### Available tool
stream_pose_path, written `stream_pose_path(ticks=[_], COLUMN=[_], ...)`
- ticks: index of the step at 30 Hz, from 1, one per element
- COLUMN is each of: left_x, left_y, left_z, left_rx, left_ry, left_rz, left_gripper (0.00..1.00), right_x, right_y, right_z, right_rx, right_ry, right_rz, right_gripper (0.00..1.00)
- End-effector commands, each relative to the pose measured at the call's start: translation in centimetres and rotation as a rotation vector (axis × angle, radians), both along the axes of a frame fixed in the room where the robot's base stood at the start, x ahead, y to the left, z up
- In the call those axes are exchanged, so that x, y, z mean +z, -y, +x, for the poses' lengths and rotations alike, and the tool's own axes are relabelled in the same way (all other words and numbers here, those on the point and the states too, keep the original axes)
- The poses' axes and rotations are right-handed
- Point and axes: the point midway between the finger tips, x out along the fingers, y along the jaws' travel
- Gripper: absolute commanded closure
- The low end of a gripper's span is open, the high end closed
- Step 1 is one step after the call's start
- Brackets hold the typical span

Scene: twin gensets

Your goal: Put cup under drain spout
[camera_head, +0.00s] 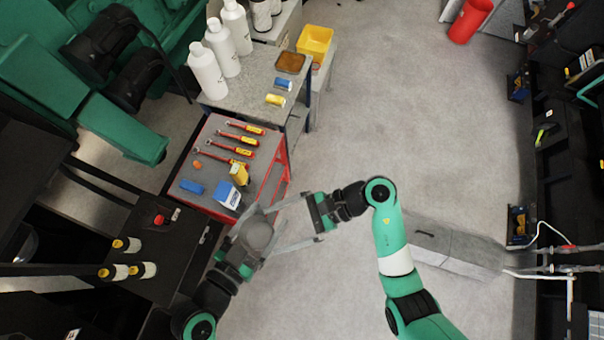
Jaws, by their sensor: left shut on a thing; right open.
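A grey round cup (256,238) is in the lower middle of the head view, in front of the red-sided cart. My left gripper (258,222) reaches up from the bottom left and is shut on the cup. My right gripper (268,231) comes in from the right. Its fingers are spread wide, one above and one below the cup's right side. I cannot tell whether they touch it. The grippers hide part of the cup. I cannot clearly make out a drain spout.
The cart (285,180) carries several red-yellow tools and blue and yellow boxes. Dark and green machinery (125,125) stands left, more on the right. The middle floor is clear.

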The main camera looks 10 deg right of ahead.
Motion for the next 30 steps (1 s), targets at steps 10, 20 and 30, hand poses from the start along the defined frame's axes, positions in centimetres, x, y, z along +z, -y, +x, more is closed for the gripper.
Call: stream_pose_path(ticks=[10, 20, 30], left_x=[0.0, 0.0, 0.0], left_y=[0.0, 0.0, 0.0], left_z=[0.0, 0.0, 0.0], left_rx=[0.0, 0.0, 0.0], left_ry=[0.001, 0.001, 0.001], left_rz=[-0.001, -0.001, -0.001], left_gripper=[0.81, 0.81, 0.81], right_x=[-1.4, -1.4, -1.4], right_y=[-3.5, -3.5, -3.5], right_z=[-0.3, -0.3, -0.3], right_rx=[-0.001, -0.001, -0.001], right_ry=[0.001, 0.001, 0.001], right_rz=[0.0, 0.0, 0.0], right_gripper=[0.0, 0.2, 0.81])
